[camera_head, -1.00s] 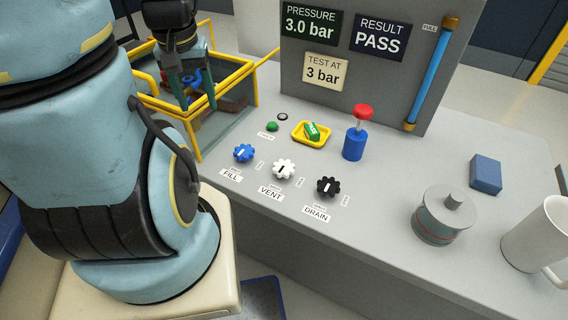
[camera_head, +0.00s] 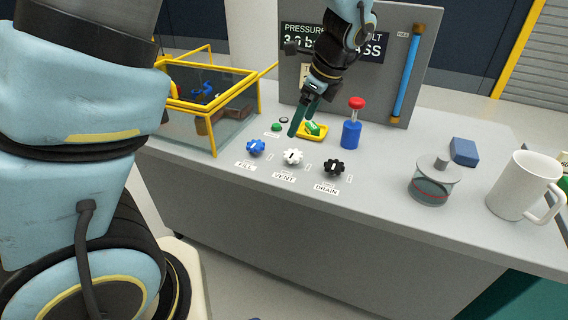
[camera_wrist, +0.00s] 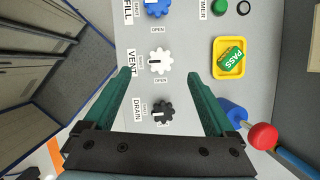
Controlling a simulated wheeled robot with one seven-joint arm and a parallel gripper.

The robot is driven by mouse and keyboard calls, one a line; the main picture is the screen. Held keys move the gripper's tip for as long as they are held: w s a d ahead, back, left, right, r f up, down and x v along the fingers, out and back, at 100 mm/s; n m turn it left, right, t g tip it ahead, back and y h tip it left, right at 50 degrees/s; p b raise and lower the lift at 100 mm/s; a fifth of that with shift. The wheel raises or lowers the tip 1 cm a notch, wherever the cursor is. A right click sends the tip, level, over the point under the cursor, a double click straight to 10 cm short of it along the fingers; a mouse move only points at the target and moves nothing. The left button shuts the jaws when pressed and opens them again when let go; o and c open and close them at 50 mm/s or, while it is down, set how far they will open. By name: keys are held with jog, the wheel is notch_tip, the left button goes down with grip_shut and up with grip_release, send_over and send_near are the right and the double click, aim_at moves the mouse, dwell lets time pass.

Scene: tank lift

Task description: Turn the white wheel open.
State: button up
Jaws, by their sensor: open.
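The white wheel (camera_head: 292,157) is a small lobed knob behind the VENT label, between a blue and a black wheel. In the wrist view the white wheel (camera_wrist: 160,62) lies between and just beyond my fingertips. Its dark mark points left, toward the VENT side; an OPEN label sits below it. My gripper (camera_head: 300,124) hangs above the panel, its dark green fingers pointing down near the white wheel. The wrist view shows my gripper (camera_wrist: 159,75) open and empty, a finger on either side of the wheel's line. I see no contact.
The blue FILL wheel (camera_head: 255,147) and black DRAIN wheel (camera_head: 333,168) sit close on either side. A yellow tray (camera_head: 312,131) with a green PASS piece, a blue post with red knob (camera_head: 352,130) and a yellow-framed tank (camera_head: 231,133) stand nearby. The right side holds a mug (camera_head: 522,185).

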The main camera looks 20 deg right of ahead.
aim_at(293, 153)
jog(key=shift+m, duration=0.7)
jog(key=x, duration=0.6)
jog(key=s+d+p+x, duration=0.1)
jog(key=x, duration=0.3)
jog(key=shift+w+f, duration=0.1)
jog(key=shift+f, duration=0.3)
jog(key=c, duration=1.4)
